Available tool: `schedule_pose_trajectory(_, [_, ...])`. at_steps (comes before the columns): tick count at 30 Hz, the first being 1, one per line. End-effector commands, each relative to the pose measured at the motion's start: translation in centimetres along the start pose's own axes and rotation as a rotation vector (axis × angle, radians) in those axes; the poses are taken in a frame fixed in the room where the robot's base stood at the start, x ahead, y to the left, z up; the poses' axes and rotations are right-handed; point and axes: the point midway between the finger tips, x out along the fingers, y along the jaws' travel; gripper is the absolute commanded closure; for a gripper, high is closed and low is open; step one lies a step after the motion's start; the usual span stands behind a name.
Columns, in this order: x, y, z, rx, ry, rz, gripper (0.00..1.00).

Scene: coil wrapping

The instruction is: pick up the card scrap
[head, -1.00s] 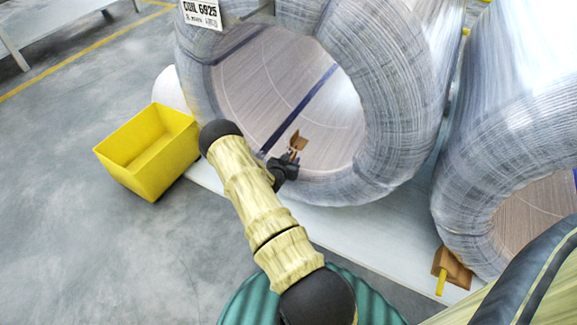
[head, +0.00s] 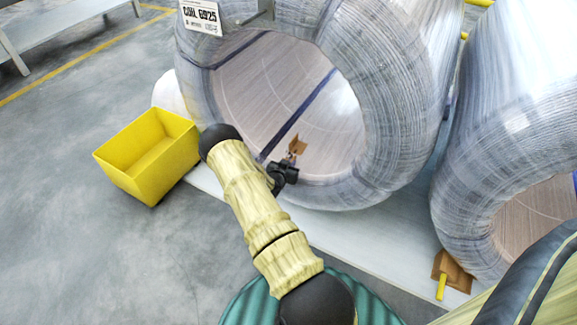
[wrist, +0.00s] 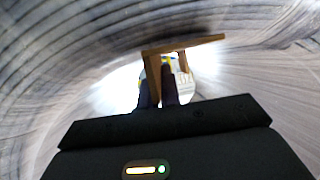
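The card scrap (head: 299,145) is a small folded brown piece inside the lower front of the wrapped coil's bore. My gripper (head: 290,160) reaches into the bore opening from below and meets the scrap. In the wrist view, the scrap (wrist: 190,44) shows as a bent brown strip at the fingertips. One leg of it runs down between the two dark fingers of my gripper (wrist: 156,88), which are close together on it. The scrap's far side is hidden.
The large film-wrapped coil (head: 395,90) surrounds the gripper, its wall close below and beside. A second coil (head: 505,120) stands at right. A yellow bin (head: 150,175) stands at left on clear floor. A brown block with a yellow handle (head: 452,270) lies at lower right.

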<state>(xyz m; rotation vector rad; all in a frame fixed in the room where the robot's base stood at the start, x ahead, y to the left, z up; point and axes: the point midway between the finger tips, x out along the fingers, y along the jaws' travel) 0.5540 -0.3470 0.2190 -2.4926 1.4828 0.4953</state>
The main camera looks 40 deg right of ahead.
Motion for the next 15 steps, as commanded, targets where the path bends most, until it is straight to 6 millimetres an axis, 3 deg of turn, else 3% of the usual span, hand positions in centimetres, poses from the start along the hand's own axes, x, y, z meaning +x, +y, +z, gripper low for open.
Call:
schedule_pose_trajectory(8, [-0.9, -0.1, -2.1, 0.001, 0.001, -0.002, 1.0])
schedule_pose_trajectory(15, [-2.7, -0.1, -6.5, 0.001, 0.001, -0.002, 1.0])
